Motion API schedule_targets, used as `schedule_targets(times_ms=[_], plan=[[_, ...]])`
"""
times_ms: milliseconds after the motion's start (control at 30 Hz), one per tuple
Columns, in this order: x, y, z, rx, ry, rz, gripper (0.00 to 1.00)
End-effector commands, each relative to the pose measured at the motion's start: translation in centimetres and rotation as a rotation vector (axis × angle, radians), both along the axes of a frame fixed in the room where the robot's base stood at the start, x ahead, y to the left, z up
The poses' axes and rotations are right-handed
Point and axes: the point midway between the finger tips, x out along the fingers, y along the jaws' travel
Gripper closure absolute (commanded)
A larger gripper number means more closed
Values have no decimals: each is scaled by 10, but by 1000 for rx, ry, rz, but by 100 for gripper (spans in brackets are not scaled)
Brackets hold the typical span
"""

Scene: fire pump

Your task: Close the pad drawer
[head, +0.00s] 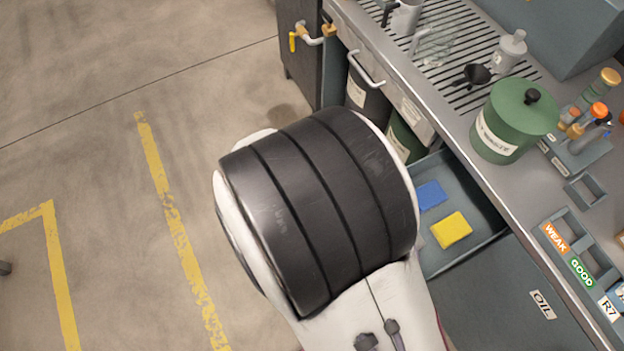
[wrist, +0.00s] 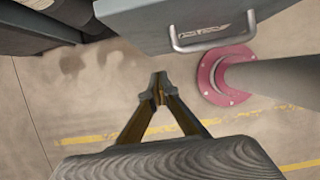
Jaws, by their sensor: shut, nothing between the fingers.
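The pad drawer (head: 484,232) is open under the workbench in the head view. A blue pad (head: 431,195) and a yellow pad (head: 451,229) lie in it; my arm hides its front side there. In the wrist view a grey drawer front with a handle and a label (wrist: 190,22) is at the top, right of centre; it appears to be the pad drawer's front. My gripper (wrist: 158,82) is shut and empty, with floor behind its fingertips. Its tips are below and left of the handle (wrist: 213,38) in that picture, apart from it. My arm hides the gripper in the head view.
The workbench (head: 478,168) holds a green canister (head: 514,118), bottles and labelled trays. A cabinet front marked OIL (head: 541,305) is beside the drawer. Another handle (head: 366,70) and a yellow-levered valve (head: 310,38) stick out further back.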

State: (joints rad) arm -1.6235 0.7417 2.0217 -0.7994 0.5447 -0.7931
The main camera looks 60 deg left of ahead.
Motion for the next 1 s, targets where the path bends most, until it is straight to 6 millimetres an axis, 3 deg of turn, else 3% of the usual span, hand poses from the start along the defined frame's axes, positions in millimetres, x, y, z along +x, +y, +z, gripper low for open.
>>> schedule_targets(times_ms=[500,800,1000], plan=[[21,-1,-53,-2,1,-1,100],[51,0,-52,1,2,-2,100],[59,0,-52,1,2,-1,100]])
